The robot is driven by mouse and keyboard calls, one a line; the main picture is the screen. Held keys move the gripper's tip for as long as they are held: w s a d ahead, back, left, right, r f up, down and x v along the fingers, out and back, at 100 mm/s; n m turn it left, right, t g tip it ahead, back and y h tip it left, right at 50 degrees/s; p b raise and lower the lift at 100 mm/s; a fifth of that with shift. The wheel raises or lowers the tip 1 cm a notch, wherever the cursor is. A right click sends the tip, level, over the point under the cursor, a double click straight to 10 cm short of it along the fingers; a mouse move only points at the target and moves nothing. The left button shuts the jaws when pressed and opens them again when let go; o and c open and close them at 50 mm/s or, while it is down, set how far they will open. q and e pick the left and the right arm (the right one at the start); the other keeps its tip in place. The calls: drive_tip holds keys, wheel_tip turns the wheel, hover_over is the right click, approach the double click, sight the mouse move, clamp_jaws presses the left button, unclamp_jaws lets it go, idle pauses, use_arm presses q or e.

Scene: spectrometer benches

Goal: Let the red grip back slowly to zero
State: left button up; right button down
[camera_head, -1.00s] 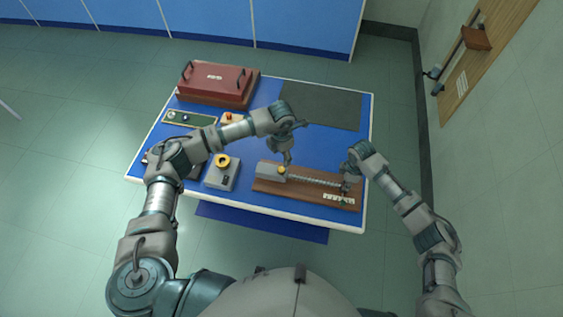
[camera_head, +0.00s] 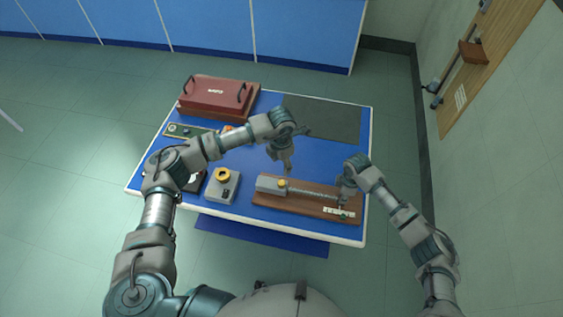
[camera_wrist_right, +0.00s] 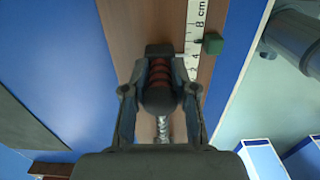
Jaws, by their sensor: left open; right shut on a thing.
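The red grip (camera_wrist_right: 160,70), ribbed with dark ends, sits between the fingers of my right gripper (camera_wrist_right: 160,90) in the right wrist view. In the head view my right gripper (camera_head: 343,197) hides it. My left gripper (camera_head: 288,170) is open above the block.
A grey box with a yellow ring (camera_head: 222,185) stands left of the board. A red case (camera_head: 215,97) and a dark mat (camera_head: 323,117) lie at the back of the blue table (camera_head: 250,160). A wooden wall panel (camera_head: 490,60) is at right.

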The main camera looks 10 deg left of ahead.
drive_tip(key=shift+w+a+r, duration=0.15)
drive_tip(key=shift+a, duration=0.9)
drive_tip(key=shift+w+a+r, duration=0.1)
drive_tip(key=shift+a, duration=0.95)
drive_tip(key=c, duration=1)
unclamp_jaws()
drive_tip(key=shift+o, duration=1.4)
drive_tip(key=shift+f, duration=0.2)
drive_tip(key=shift+s, duration=0.1)
wheel_tip(320, 180, up, 9)
drive_tip(key=p, duration=0.9)
drive_tip(key=shift+s, duration=0.15)
drive_tip(key=shift+f, duration=0.1)
